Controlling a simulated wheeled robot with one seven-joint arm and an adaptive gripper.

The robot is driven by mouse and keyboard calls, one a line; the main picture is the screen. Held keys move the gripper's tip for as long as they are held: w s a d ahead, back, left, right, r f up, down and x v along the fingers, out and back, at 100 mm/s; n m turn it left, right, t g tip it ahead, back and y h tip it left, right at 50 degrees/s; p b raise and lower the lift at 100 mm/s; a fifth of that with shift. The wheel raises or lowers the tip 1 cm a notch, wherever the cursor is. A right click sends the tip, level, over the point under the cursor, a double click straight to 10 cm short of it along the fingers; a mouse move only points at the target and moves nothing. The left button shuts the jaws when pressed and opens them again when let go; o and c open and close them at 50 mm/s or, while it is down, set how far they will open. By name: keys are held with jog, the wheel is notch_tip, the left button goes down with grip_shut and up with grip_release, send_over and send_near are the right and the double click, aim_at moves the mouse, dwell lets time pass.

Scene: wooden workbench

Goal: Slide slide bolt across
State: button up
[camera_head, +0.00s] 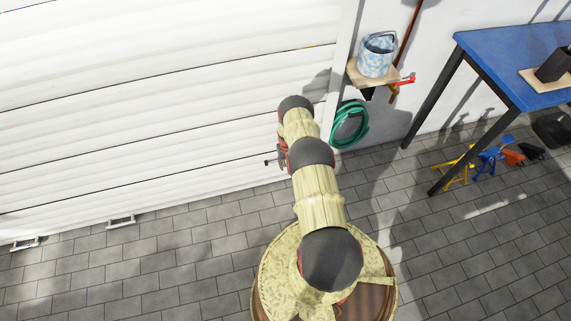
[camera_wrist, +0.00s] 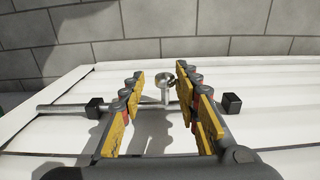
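The slide bolt is a grey metal rod (camera_wrist: 67,108) lying across the white slatted door in the wrist view. It passes through black brackets (camera_wrist: 232,103), and a round-ended handle (camera_wrist: 165,91) stands out from its middle. My gripper (camera_wrist: 160,74) has yellow and red fingers. It is open, with one finger on each side of the handle and visible gaps between. Parts of the rod are hidden behind the fingers. In the head view, the bolt's left end (camera_head: 271,161) shows small beside my arm, which hides the rest and most of my gripper.
The white slatted door (camera_head: 130,110) fills the left of the head view, above a grey paved floor (camera_head: 190,250). A green hose (camera_head: 351,140) hangs right of my arm, below a shelf with a bucket (camera_head: 377,55). A blue-topped table (camera_head: 510,60) stands further right.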

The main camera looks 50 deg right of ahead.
jog(key=shift+o, duration=0.4)
jog(key=shift+w+r, duration=0.1)
jog(key=shift+r, duration=0.35)
notch_tip(320, 180, up, 11)
jog(key=shift+a, duration=0.1)
dwell(0.6)
